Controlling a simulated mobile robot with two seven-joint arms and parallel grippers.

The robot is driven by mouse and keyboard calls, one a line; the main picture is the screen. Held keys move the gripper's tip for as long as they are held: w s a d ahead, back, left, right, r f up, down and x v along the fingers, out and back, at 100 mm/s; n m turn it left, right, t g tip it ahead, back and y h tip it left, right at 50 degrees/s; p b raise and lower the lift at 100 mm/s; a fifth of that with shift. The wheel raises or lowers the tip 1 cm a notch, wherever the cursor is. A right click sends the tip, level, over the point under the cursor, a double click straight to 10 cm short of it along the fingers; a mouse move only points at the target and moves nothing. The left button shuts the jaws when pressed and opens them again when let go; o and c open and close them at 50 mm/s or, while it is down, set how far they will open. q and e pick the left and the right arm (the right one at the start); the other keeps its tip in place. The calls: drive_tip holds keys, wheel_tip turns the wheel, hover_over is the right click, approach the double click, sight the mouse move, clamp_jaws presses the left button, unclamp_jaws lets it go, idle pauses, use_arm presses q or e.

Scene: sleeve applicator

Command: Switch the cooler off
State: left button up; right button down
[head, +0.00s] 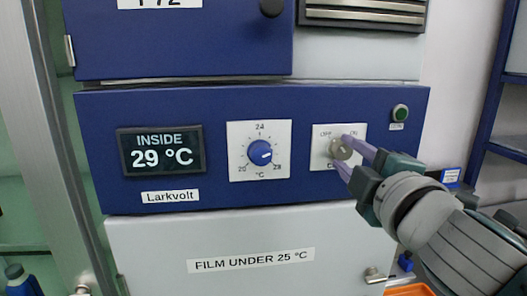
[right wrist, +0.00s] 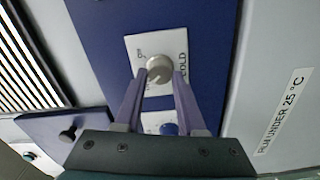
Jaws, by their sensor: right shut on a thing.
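The cooler's dark blue control panel (head: 220,105) faces me. On its right is a white plate (head: 325,136) with a grey rotary switch (head: 340,149), marked OFF at upper left and ON at upper right. My right gripper (head: 347,156) reaches in from the right, with its purple fingers on either side of the switch, shut on it. The right wrist view shows the switch (right wrist: 159,68) between the fingertips of the gripper (right wrist: 160,80). The fingers partly hide the plate's lettering, and I cannot tell which mark the switch points to. My left gripper is not in view.
A blue temperature dial (head: 260,153) sits left of the switch. The display (head: 161,150) reads INSIDE 29 °C. A green round lamp or button (head: 400,112) is at upper right. Below is a grey door (head: 160,250) labelled FILM UNDER 25 °C. A blue shelf frame (head: 488,100) stands right.

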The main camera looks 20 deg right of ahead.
drive_tip(key=shift+n, duration=0.6)
drive_tip(key=c, duration=0.5)
unclamp_jaws()
drive_tip(key=shift+s, duration=0.1)
